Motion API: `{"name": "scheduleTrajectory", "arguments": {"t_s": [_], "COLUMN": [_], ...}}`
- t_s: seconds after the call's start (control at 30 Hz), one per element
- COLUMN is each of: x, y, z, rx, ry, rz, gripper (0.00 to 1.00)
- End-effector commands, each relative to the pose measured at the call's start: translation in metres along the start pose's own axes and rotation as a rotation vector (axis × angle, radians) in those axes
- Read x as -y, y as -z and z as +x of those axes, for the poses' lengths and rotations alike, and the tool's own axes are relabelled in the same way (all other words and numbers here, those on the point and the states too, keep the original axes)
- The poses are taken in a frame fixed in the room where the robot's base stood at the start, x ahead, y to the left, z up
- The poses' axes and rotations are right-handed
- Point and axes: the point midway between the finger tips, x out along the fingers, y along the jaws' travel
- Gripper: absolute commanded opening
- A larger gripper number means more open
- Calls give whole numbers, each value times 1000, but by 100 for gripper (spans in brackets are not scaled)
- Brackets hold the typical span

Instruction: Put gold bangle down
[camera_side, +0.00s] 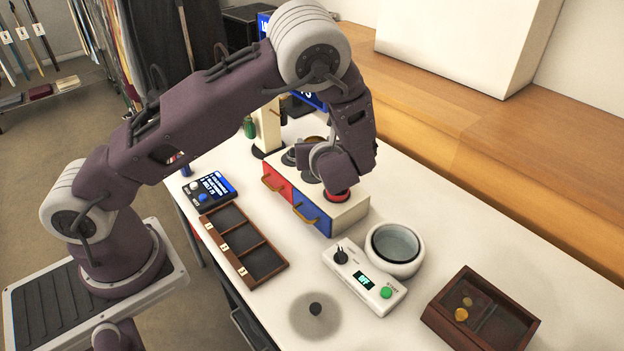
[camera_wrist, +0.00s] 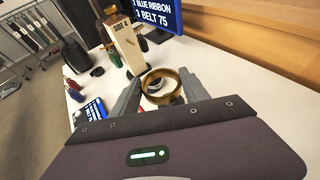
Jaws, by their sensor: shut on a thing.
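The gold bangle (camera_wrist: 164,99) is a plain gold ring. In the wrist view it sits between the two grey fingers of my gripper (camera_wrist: 162,86), which is shut on it. The bangle is tilted and its opening shows. In the side view my gripper's fingers are mostly hidden behind my wrist, above the back of a cream drawer unit (camera_side: 350,213) with a red and a blue drawer. A bit of gold (camera_side: 314,139) shows there beside the wrist. I cannot tell how high the bangle is held.
A three-compartment wooden tray (camera_side: 232,254) lies at left on the white table. A control box (camera_side: 365,279), a white bowl (camera_side: 394,268) and a dark wooden box (camera_side: 441,318) stand at right. A cream stand (camera_wrist: 124,45) and a screen (camera_wrist: 155,14) are behind.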

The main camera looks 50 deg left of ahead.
Motion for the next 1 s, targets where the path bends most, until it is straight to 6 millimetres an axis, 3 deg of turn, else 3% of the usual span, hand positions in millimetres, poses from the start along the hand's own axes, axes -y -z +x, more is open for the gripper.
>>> {"name": "scheduleTrajectory", "arguments": {"t_s": [0.1, 0.17, 0.47, 0.9, 1.0], "x": [-2, -3, -3, -4, -4], "y": [1, 1, 2, 80, 90], "z": [40, 51, 57, 90, 93], "rx": [0, 0, -1, -1, 0], "ry": [-26, -30, -31, -32, -31], "rz": [-7, -8, -8, -6, -7], "gripper": [14, 14, 14, 14, 14]}}
